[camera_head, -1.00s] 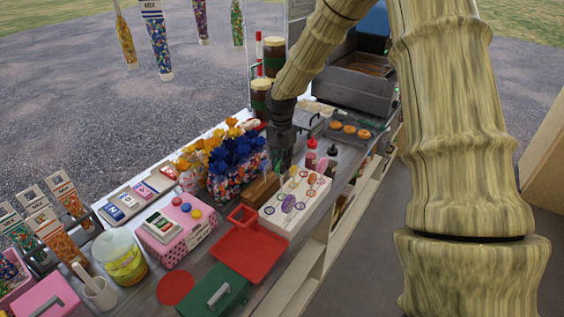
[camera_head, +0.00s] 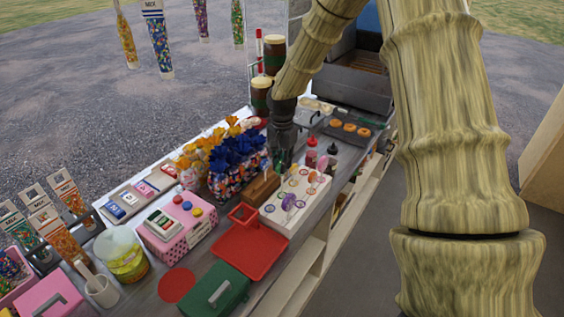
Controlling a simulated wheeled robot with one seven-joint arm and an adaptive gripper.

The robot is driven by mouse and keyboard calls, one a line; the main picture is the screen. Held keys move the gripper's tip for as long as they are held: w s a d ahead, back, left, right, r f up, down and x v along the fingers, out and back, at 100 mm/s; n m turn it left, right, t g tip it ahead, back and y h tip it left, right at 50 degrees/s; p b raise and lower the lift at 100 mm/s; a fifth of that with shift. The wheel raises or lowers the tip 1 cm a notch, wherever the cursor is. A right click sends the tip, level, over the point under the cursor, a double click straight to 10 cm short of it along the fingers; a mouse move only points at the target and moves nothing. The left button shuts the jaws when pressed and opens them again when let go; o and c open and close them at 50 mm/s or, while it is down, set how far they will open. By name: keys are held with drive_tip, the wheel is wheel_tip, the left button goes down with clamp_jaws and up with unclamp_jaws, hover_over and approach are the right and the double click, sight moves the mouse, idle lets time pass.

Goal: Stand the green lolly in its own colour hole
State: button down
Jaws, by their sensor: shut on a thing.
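My gripper (camera_head: 283,163) points down over the back edge of the white lolly board (camera_head: 276,219), next to the wooden block (camera_head: 262,187). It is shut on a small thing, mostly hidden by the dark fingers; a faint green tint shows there. No other green lolly can be made out. The white board has several ringed holes. A purple lolly (camera_head: 289,202) stands on its front part, and orange and pinkish lollies (camera_head: 320,165) stand toward its back right.
Blue and orange flower-like sweets (camera_head: 232,150) crowd the left of the gripper. Red and dark bottles (camera_head: 311,155) stand close on its right. A red tray (camera_head: 250,252) and a green box (camera_head: 219,291) lie in front. Buns (camera_head: 350,127) sit farther back.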

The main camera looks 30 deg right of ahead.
drive_tip(key=shift+f, duration=0.15)
drive_tip(key=shift+f, duration=0.6)
idle(0.3)
drive_tip(key=shift+f, duration=0.55)
drive_tip(key=shift+f+b, duration=0.1)
drive_tip(key=shift+b, duration=0.2)
drive_tip(key=shift+f+b, duration=0.4)
drive_tip(key=shift+f, duration=0.65)
drive_tip(key=c, duration=0.8)
unclamp_jaws()
drive_tip(key=shift+o, duration=0.2)
